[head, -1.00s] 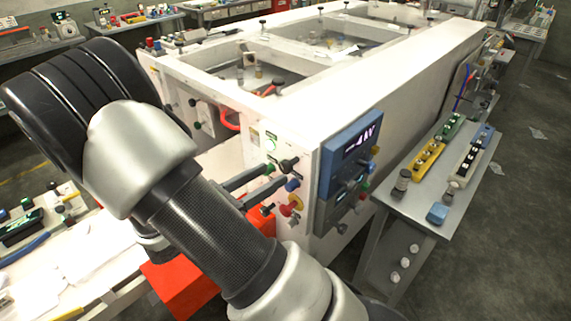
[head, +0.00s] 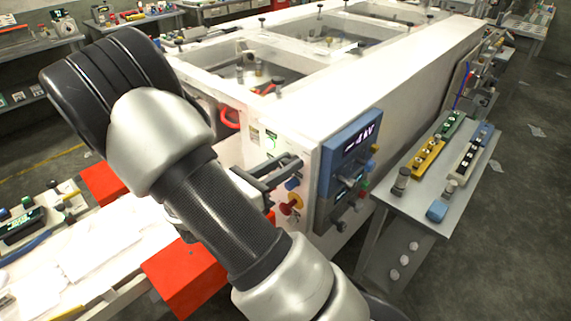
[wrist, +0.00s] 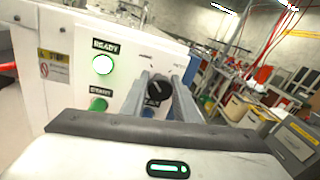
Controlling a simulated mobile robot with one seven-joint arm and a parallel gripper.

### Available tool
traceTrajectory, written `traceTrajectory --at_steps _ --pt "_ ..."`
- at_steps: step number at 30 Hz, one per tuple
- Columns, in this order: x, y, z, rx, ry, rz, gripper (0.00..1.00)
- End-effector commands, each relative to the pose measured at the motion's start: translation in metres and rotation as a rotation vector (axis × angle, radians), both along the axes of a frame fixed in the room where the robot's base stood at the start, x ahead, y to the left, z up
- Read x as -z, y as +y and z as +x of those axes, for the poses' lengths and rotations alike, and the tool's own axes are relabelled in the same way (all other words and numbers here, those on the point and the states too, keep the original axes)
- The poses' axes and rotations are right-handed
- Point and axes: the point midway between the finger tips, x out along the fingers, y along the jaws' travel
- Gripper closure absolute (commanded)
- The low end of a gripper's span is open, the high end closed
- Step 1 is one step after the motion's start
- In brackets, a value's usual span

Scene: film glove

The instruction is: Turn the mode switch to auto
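The mode switch seems to be the black rotary knob (wrist: 158,88) on the white control panel (wrist: 120,62); a pale mark on its face is tilted. Small lettering above it is too blurred to read, and the label below is partly covered by the fingers. My gripper (wrist: 162,80) is open, with one finger on each side of the knob. I cannot tell whether the fingers touch it. In the head view my gripper (head: 292,160) reaches the panel from the left, and its fingers hide most of the knob.
Near the knob are a lit green READY lamp (wrist: 102,64), a green button (wrist: 98,103), a blue knob (head: 292,184) and a red-and-yellow button (head: 291,204). A blue display box (head: 349,150) stands just right. A grey side table (head: 403,186) holds several devices.

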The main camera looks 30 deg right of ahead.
Motion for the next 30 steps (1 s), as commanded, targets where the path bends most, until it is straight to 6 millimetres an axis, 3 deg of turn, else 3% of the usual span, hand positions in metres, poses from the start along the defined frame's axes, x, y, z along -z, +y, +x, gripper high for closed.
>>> traceTrajectory --at_steps 14,30 --pt "0.0016 0.0001 -0.0009 0.002 -0.112 0.041 0.95" --pt "0.0045 -0.0001 -0.0021 0.001 -0.568 0.209 0.95"
